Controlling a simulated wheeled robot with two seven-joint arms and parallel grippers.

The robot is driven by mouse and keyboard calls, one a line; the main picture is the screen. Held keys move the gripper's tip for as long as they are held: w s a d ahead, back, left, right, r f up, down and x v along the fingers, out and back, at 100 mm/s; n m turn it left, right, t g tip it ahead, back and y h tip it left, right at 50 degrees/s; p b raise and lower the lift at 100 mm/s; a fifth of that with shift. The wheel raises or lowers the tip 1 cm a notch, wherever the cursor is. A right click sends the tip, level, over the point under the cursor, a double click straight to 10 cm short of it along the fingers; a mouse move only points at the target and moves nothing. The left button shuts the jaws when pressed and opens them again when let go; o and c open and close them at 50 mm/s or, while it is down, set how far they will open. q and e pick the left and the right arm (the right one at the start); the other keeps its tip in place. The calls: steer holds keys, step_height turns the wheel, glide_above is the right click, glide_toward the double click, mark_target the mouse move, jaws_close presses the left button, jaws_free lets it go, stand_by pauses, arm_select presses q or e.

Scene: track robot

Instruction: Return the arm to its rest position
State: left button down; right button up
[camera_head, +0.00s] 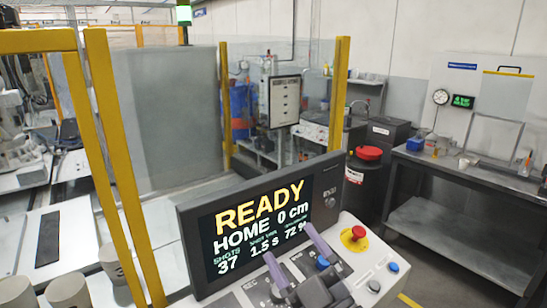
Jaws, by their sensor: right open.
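My right gripper (288,242) shows at the bottom centre, with two pale purple fingers spread apart over the front of a control console (351,272). It is open and I see nothing held between the fingers. The dark gripper body is at the bottom edge, and the rest of the arm is out of view. Behind the fingers, the console's screen (262,225) reads READY, HOME 0 cm, 37 shots, 1.5 s and 72 %. A small blue-topped control (322,263) shows beside the right finger. My left gripper is not in view.
A red emergency button on yellow (354,233) and a blue button (393,267) sit on the console right of the gripper. Yellow fence posts (125,170) stand at left. A dark workbench (470,177) stands at right. Pale cylinders (68,291) are at bottom left.

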steer(key=s+d+f+m+g+h, duration=0.3)
steer(key=d+f+m+h, duration=0.3)
steer(key=f+m+h, duration=0.15)
steer(key=s+d+f+m+g+h, duration=0.2)
steer(key=d+f+m+g+h, duration=0.1)
steer(key=d+f+m+h, duration=0.5)
steer(key=s+a+f+n+g+y, duration=0.25)
steer(key=s+f+g, duration=0.65)
steer(key=s, duration=0.5)
steer(key=s+f+g+b, duration=0.15)
steer(key=f+b, duration=0.25)
steer(key=f, duration=1)
steer(key=s+f+g+b, duration=0.1)
steer(key=s+f+b, duration=0.2)
steer(key=f, duration=1)
steer(key=s+d+f+b, duration=0.1)
steer(key=s+f+b, duration=0.1)
steer(key=s+f, duration=0.4)
steer(key=s+d+f+g+b, duration=0.1)
steer(key=s+d+f+b, duration=0.1)
steer(key=s+f, duration=0.5)
steer(key=shift+d+f+n, duration=0.25)
steer(key=shift+f+n, duration=0.15)
steer(key=shift+f, duration=0.2)
